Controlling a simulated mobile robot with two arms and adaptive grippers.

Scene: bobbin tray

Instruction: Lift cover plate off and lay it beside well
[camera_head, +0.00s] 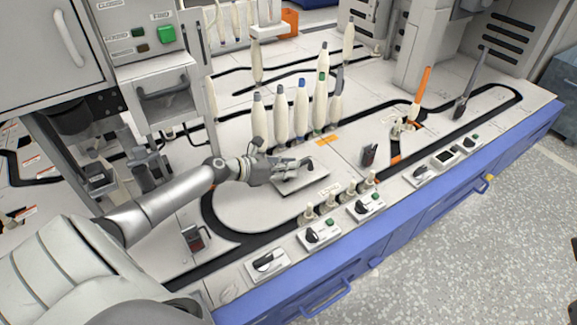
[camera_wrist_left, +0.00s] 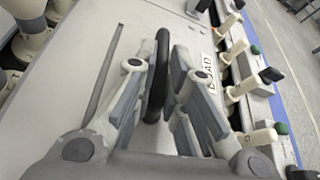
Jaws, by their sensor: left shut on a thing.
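The cover plate (camera_head: 289,186) is a flat light-grey plate in the middle of the worktop, inside the black track loop. My left gripper (camera_head: 306,164) reaches over it from the left. In the left wrist view, a black upright handle (camera_wrist_left: 158,72) stands between the two fingers of my left gripper (camera_wrist_left: 157,95), which is shut on it. I cannot tell whether the plate rests on the worktop or is slightly raised. No open well is visible. My right gripper is in neither view.
White bobbins (camera_head: 302,108) with coloured tips stand in a row behind the plate. Several cream pegs (camera_head: 330,200) and switch boxes (camera_head: 320,236) line the front, near a LOAD label (camera_wrist_left: 205,75). An orange-topped bobbin (camera_head: 424,88) stands to the right. Bare worktop (camera_head: 245,205) lies left of the plate.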

